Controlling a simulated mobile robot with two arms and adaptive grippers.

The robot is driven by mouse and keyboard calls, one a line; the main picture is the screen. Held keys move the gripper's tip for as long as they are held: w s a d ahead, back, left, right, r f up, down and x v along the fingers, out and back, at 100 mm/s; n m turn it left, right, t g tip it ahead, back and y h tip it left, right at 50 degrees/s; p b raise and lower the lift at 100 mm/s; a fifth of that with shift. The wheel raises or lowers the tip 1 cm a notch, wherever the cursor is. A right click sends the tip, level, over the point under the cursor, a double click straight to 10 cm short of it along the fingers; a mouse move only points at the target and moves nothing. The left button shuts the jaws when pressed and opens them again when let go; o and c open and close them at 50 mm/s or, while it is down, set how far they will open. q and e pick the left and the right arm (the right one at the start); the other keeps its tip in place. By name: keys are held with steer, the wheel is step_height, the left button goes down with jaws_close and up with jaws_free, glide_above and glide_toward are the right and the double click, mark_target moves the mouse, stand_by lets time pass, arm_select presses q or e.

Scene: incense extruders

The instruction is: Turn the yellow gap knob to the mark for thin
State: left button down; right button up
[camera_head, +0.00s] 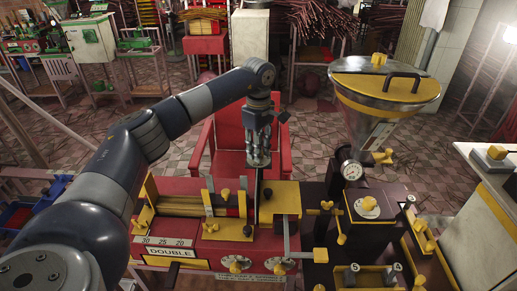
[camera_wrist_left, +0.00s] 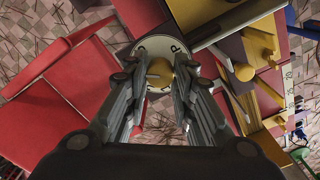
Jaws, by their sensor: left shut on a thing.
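My left gripper (camera_head: 258,160) points down at the far side of the red extruder, in front of a red chair. In the left wrist view, its fingers (camera_wrist_left: 158,95) are shut on a yellow knob (camera_wrist_left: 159,72). The knob sits at the middle of a round white dial (camera_wrist_left: 152,46) with dark letters, one of them looking like a P. The fingers hide much of the dial, so I cannot read the thin mark or the knob's setting. In the head view this knob is hidden. My right gripper is not in view.
The red extruder (camera_head: 190,236) carries a "DOUBLE" plate (camera_head: 171,253) and two yellow front knobs (camera_head: 236,266) (camera_head: 280,267). A large metal hopper (camera_head: 384,90) and a pressure gauge (camera_head: 351,170) stand to the right. The red chair (camera_head: 228,141) is close behind the gripper.

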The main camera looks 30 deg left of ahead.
arm_select(q)
steer(key=n, duration=0.3)
steer(key=shift+p, duration=0.3)
steer(key=n, duration=0.4)
steer(key=shift+p, duration=0.3)
steer(key=n, duration=0.7)
steer(key=shift+p, duration=0.4)
steer(key=shift+r, duration=0.1)
steer(key=c, duration=1.3)
jaws_free()
steer(key=shift+c, duration=0.2)
step_height(320, 180, up, 12)
